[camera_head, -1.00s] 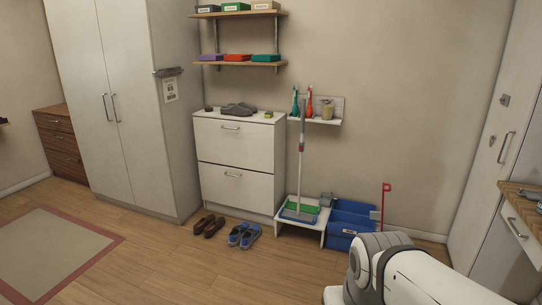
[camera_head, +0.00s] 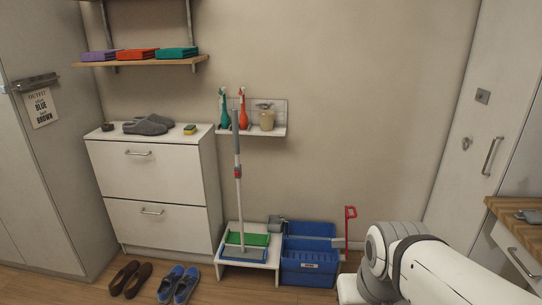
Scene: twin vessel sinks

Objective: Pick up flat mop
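The flat mop (camera_head: 238,182) stands upright, its grey pole with a red collar rising in front of the wall shelf. Its flat blue head (camera_head: 243,254) rests on a low white stand (camera_head: 222,257), with a green tray or pad (camera_head: 255,239) just behind it. My white and grey arm reaches in from the lower right, well to the right of the mop. My gripper does not show in this view.
Brown shoes (camera_head: 131,279) and blue shoes (camera_head: 178,285) lie on the floor in front of a white cabinet (camera_head: 152,182). A wooden-topped counter (camera_head: 512,211) is at right.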

